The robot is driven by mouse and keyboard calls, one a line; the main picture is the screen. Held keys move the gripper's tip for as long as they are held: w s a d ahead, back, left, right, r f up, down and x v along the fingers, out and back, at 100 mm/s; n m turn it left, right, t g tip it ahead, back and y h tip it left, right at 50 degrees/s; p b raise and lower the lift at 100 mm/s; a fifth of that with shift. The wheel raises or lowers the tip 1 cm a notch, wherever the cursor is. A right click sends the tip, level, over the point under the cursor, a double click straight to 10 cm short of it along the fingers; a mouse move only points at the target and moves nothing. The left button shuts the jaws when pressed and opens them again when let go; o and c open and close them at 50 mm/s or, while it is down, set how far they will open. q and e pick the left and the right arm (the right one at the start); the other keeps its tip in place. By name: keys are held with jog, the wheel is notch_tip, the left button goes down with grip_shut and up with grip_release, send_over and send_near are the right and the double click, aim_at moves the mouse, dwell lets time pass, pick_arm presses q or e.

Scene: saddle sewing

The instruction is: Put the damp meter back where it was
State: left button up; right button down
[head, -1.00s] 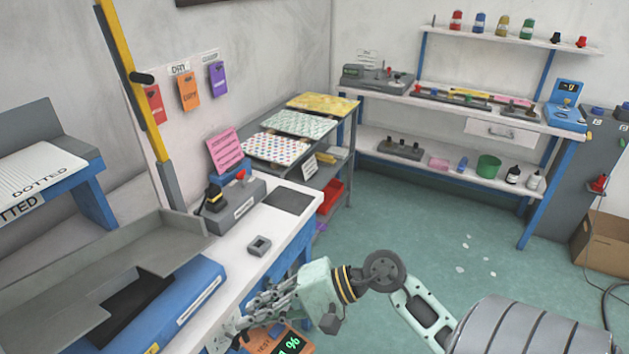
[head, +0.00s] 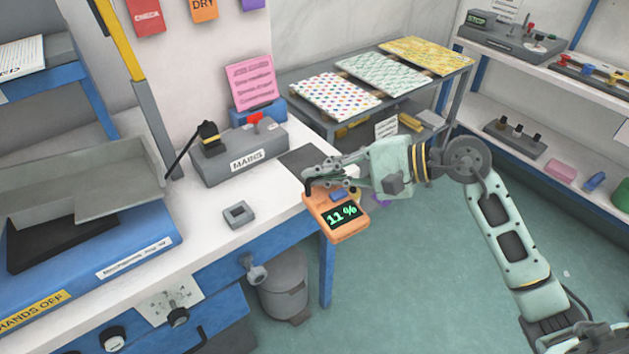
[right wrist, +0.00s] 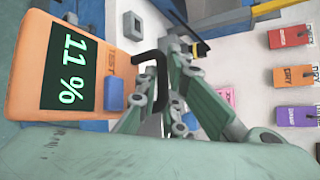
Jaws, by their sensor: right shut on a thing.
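The damp meter (head: 338,216) is orange with a dark screen reading 11 % and a blue button. My right gripper (head: 318,177) is shut on its dark top part and holds it beside the right edge of the white bench (head: 205,228). In the right wrist view the meter (right wrist: 28,85) hangs to the left of my gripper's fingers (right wrist: 160,85). A dark grey pad (head: 297,160) lies on the bench's right end, just behind the gripper and partly hidden by it. My left gripper is not in view.
A grey MAINS box (head: 215,168) with a black plug and red switch stands behind on the bench. A small grey square block (head: 238,214) lies nearer. A grey bin (head: 283,290) stands below. A table with patterned sheets (head: 320,98) is farther back.

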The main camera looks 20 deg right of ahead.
jog(key=w+d+r+m+t+h+b, duration=0.25)
jog(key=w+d+r+b, duration=0.2)
jog(key=w+b, duration=0.75)
jog(key=shift+m+y, duration=0.25)
jog(key=shift+y, duration=0.1)
jog(key=w+f, duration=0.3)
jog(key=w+a+f+b, duration=0.1)
jog(key=w+f, duration=0.5)
jog(key=shift+w+a+f+b, duration=0.15)
jog(key=shift+a+f+b, duration=0.05)
jog(key=shift+a+b, duration=0.1)
jog(key=shift+f, duration=0.4)
jog(key=c, duration=2.3)
grip_release()
jog(key=shift+f, duration=0.1)
jog(key=o, duration=0.4)
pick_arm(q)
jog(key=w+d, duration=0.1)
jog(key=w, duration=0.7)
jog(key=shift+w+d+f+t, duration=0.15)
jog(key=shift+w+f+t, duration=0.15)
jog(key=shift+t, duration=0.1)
